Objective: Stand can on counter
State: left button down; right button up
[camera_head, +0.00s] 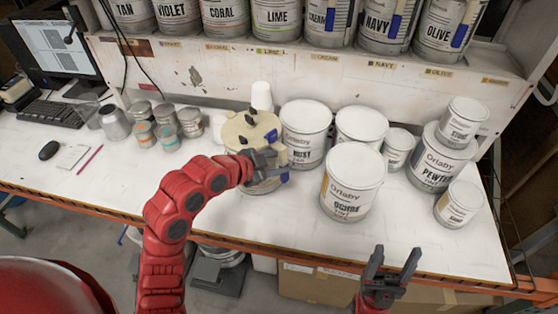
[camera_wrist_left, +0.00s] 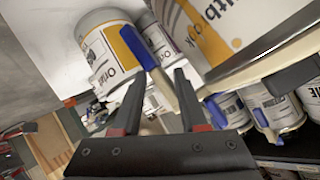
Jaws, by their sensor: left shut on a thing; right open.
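A large can with a beige top and black knobs (camera_head: 240,129) is at the middle of the counter (camera_head: 120,190) in the head view. Blue-and-beige handle parts stick out from its side. My left gripper (camera_head: 279,165) is at the can's near right side, shut on its handle. In the left wrist view, the fingers (camera_wrist_left: 160,85) close around a blue-and-beige handle, and a big labelled can wall (camera_wrist_left: 235,25) is close by. The can's underside is hidden, so I cannot tell whether it touches the counter. My right gripper (camera_head: 393,258) is open and empty in front of the counter edge.
White paint cans crowd the right, including the OCHRE can (camera_head: 352,180) and PEWTER can (camera_head: 440,157). A white cup (camera_head: 261,96) stands behind. Small tins (camera_head: 166,117) are left. Similar cans, such as NAVY (camera_head: 386,25), line the shelf. The front-left counter is fairly clear.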

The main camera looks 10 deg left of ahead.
pick_arm(q)
jog(key=shift+s+f+b, duration=0.1)
jog(key=shift+f+b, duration=0.2)
jog(key=shift+f, duration=0.5)
jog(key=shift+f+b, duration=0.6)
jog(key=shift+f, duration=1.7)
jog(key=shift+f+b, duration=0.7)
jog(key=shift+b, duration=0.1)
